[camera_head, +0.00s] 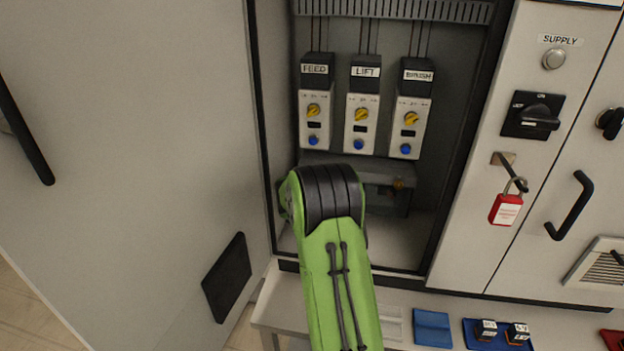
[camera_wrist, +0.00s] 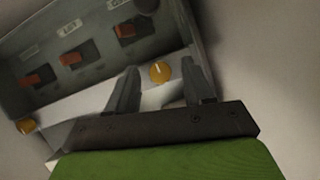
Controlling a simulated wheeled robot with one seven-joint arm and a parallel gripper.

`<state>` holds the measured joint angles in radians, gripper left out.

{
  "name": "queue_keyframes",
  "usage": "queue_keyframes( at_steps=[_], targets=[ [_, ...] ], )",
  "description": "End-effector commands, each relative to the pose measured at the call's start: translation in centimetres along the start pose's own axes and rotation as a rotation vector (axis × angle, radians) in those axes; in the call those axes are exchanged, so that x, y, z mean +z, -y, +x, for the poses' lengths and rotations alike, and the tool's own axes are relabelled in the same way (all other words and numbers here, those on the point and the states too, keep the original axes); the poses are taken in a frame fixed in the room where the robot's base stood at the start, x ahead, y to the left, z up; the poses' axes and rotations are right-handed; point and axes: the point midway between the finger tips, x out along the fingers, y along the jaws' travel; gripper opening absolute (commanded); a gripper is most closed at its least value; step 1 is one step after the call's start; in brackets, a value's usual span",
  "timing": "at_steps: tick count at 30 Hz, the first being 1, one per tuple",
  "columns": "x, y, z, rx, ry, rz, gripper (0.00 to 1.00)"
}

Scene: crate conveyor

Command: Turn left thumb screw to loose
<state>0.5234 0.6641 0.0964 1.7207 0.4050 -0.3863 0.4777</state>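In the wrist view, a grey box (camera_wrist: 110,60) with a pale lower edge carries two round yellow thumb screws. One thumb screw (camera_wrist: 160,71) appears between the fingertips of my gripper (camera_wrist: 160,67), which is open with a gap on both sides of it. Contact cannot be seen. The other thumb screw (camera_wrist: 26,125) is at the far left of that view. My arm hides the box's left part and my gripper there.
Orange switches (camera_wrist: 72,58) and small labels line the box. Above it hang the FEED (camera_head: 314,118), LIFT (camera_head: 361,122) and BRUSH (camera_head: 409,125) units. The cabinet's frame edges (camera_head: 262,130) flank the opening. A red padlock (camera_head: 506,208) hangs at right. A shelf (camera_head: 290,310) lies below.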

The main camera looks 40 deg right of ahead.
Motion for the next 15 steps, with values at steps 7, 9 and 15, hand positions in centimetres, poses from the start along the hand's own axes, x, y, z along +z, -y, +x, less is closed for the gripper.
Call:
queue_keyframes(
  at_steps=[7,9,15],
  targets=[
    [-0.2,0.1,-0.7,-0.002,-0.004,0.000,0.52],
    [-0.2,0.1,-1.9,-0.001,-0.004,-0.001,0.52],
    [-0.2,0.1,-7.5,-0.004,-0.004,-0.002,0.52]
  ],
)
